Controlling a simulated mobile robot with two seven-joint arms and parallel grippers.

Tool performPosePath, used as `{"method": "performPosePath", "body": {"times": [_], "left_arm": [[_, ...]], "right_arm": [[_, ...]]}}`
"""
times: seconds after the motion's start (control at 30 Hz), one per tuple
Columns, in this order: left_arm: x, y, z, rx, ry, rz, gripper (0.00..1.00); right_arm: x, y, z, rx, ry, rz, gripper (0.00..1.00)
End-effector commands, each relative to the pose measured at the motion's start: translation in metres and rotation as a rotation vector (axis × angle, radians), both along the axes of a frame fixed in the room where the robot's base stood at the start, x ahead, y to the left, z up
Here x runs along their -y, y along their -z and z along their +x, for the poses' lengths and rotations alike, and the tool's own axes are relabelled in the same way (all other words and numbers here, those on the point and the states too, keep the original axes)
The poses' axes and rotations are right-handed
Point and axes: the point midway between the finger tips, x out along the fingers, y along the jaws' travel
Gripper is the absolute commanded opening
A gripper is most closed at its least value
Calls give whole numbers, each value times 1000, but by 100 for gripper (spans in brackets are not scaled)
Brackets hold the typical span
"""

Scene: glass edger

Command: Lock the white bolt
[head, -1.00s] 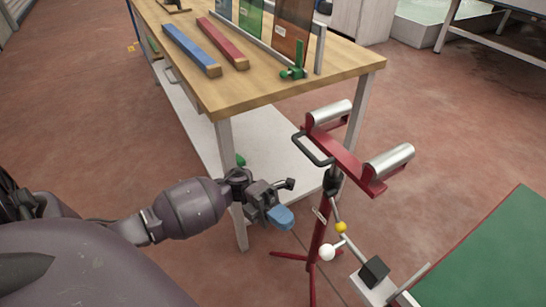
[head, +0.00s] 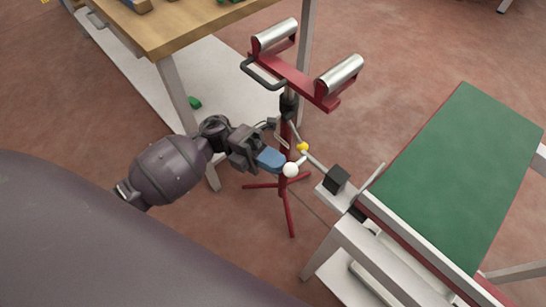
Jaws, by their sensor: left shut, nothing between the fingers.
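The white bolt shows as a white round knob (head: 291,170) on a short pale stem in the head view. It sits just left of the end of a metal bar that runs to the green-topped table. A yellow ball (head: 303,147) is just above it on the same bar. My left gripper (head: 272,160) is shut and empty, with its blue fingertips right beside the white knob on its left. I cannot tell whether they touch it. My right gripper is not in view.
A red roller stand (head: 296,80) with two metal rollers stands behind the knob, its post close to my left gripper. A wooden workbench (head: 190,30) is at the upper left. The green-topped table (head: 460,170) is at the right, with a black block (head: 337,179) near its bar.

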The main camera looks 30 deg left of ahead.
Motion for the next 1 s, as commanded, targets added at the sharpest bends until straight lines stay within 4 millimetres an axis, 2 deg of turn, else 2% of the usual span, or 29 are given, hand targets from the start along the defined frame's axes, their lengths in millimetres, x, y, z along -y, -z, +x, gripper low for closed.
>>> {"method": "performPosePath", "body": {"times": [0.23,0.37,0.5,0.77,1.0], "left_arm": [[25,-3,-9,3,1,-1,0],[38,-2,-13,3,0,0,0],[39,0,-14,1,2,-1,0],[39,1,-14,0,5,-1,0],[29,6,-9,-3,1,0,0]], "right_arm": [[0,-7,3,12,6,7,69],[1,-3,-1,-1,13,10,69],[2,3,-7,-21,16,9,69],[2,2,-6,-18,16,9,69],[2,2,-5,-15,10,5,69]]}}
